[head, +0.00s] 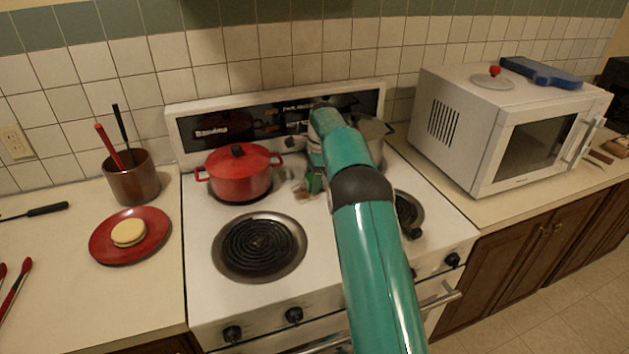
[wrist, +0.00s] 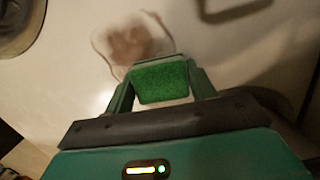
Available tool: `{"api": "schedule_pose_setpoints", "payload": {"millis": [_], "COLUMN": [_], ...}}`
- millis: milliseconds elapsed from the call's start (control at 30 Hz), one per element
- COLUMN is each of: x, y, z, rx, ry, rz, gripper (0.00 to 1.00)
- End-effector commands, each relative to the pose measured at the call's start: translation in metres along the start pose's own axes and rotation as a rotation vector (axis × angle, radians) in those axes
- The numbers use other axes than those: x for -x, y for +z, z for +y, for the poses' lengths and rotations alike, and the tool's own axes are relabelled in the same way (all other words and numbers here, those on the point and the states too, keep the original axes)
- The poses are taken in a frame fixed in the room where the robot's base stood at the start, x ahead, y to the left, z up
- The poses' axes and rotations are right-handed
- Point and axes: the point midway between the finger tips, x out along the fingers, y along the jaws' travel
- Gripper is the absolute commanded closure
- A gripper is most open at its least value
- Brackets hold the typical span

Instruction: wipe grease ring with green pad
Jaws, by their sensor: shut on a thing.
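My gripper (wrist: 161,84) is shut on the green pad (wrist: 162,82), which sits between its two fingers in the wrist view. The brownish grease ring (wrist: 132,42) lies on the white stove top just beyond the pad in that view. In the head view the grease ring (head: 302,187) is a small brown smear right of the red pot, beside my gripper (head: 313,186). My arm hides part of the gripper and pad there. I cannot tell whether the pad touches the stove top.
A red lidded pot (head: 240,175) stands left of the gripper, and a grey pot (head: 372,140) stands behind my arm. Coil burners (head: 259,245) lie in front. A white microwave (head: 510,125) is on the right counter. A red plate (head: 130,252) is on the left.

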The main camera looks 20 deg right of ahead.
Motion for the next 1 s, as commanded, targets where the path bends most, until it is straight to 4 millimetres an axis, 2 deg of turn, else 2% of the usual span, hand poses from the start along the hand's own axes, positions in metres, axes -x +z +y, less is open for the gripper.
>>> {"api": "schedule_pose_setpoints", "payload": {"millis": [433,633,1000], "x": [0.0,0.001,-0.005], "y": [0.002,0.004,0.022], "z": [-0.03,-0.032,-0.029], "rx": [-0.001,0.0,-0.001], "ry": [-0.001,-0.001,0.001], "rz": [0.001,0.001,0.0], "gripper": [0.66,0.66,0.66]}}
